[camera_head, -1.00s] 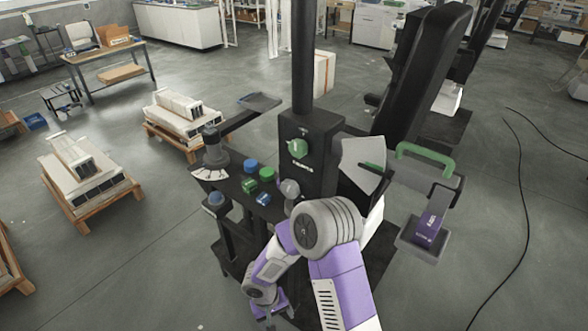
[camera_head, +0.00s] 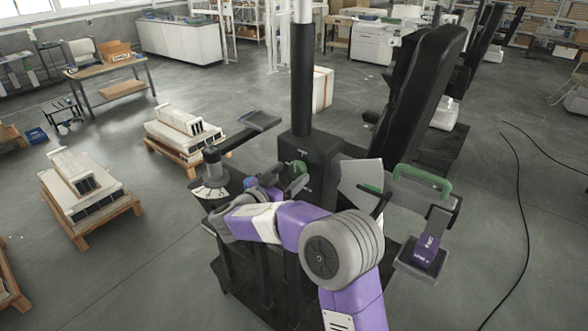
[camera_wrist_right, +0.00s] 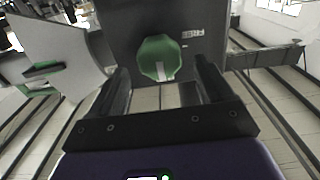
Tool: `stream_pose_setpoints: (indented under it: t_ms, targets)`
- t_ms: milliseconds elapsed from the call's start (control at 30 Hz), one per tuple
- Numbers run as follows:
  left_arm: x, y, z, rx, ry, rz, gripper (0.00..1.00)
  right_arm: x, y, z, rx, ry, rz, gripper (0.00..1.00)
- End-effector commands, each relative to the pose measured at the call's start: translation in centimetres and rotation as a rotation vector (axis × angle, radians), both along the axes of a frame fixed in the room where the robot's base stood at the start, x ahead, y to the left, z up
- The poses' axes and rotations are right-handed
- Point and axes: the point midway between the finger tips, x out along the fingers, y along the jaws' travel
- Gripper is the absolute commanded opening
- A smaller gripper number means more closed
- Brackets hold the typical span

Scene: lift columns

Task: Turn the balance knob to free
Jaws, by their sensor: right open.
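The green knob (camera_head: 299,167) sits on the front of a black box (camera_head: 325,160) at the foot of the dark column. In the right wrist view the faceted green knob (camera_wrist_right: 160,55) shows a pale pointer stripe toward the bottom of the picture. A small white label (camera_wrist_right: 192,33) is beside it, too small to read. My right gripper (camera_head: 292,182) is open, close in front of the knob. In the right wrist view its two fingers (camera_wrist_right: 165,86) stand either side of the knob's line, with a visible gap and nothing between them. My left gripper is not in view.
A pale panel (camera_head: 360,180) and a green handle (camera_head: 422,181) are on the right. Pallets with white blocks (camera_head: 78,184) stand on the floor at left. Cables (camera_head: 517,210) lie at right.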

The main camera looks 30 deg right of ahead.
Motion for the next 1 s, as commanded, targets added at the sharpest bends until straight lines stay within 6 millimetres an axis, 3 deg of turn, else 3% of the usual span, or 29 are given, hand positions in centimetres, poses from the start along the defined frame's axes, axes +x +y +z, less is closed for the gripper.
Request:
stream_pose_setpoints:
  t_ms: [200,533,867,1000]
  targets:
    - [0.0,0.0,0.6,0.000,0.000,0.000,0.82,0.9,-2.2,0.0,0.000,0.003,0.000,0.80]
    - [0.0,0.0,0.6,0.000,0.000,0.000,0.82,1.1,-2.6,-0.1,0.000,0.004,0.001,0.80]
    - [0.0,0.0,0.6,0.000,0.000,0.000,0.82,1.1,-2.6,-0.1,0.000,0.004,0.001,0.29]
    - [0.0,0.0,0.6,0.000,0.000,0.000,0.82,1.1,-2.5,-0.1,-0.001,0.007,0.002,0.27]
